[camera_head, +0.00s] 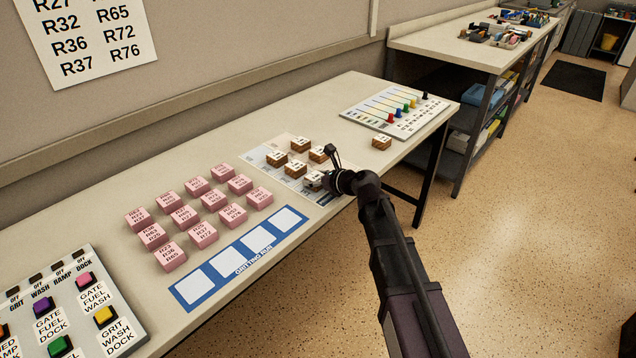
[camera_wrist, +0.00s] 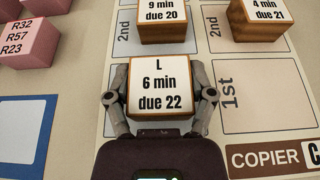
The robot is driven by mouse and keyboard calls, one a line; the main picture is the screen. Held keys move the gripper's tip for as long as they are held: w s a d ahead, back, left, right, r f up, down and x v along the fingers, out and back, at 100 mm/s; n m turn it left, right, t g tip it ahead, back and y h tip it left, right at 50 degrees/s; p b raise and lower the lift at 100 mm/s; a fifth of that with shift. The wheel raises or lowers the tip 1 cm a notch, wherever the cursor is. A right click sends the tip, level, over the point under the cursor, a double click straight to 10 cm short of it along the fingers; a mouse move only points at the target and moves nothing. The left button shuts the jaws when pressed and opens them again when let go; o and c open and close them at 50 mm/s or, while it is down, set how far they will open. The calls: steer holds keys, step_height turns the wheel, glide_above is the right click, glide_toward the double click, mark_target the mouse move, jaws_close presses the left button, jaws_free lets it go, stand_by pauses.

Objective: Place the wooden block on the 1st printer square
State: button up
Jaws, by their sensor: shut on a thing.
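My gripper (camera_wrist: 159,95) is shut on a wooden block (camera_wrist: 159,85) with a white top reading "L, 6 min, due 22"; its fingers clasp the left and right sides. In the head view, my gripper (camera_head: 326,180) holds this block (camera_head: 313,181) at the near right of the printed sheet (camera_head: 266,150). In the wrist view, the block is over the left column, below the "2nd" square; whether it touches the sheet I cannot tell. My gripper covers that column's name. The right column has an empty "1st" square (camera_wrist: 262,100) above the label "COPIER" (camera_wrist: 270,158).
Other wooden blocks stand on the sheet, two of them (camera_wrist: 163,20) (camera_wrist: 262,18) just beyond the held one. One block (camera_head: 381,142) stands off the sheet. Pink blocks (camera_head: 203,235), a blue strip (camera_head: 190,290), a button panel (camera_head: 60,300) and a peg board (camera_head: 398,110) share the table.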

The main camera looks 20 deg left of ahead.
steer(key=shift+f, duration=0.15)
steer(key=o, duration=1.1)
steer(key=shift+r, duration=0.2)
steer(key=shift+r, duration=0.1)
steer(key=p+v, duration=0.4)
steer(key=v, duration=0.8)
steer(key=shift+p, duration=0.3)
steer(key=shift+w, duration=0.15)
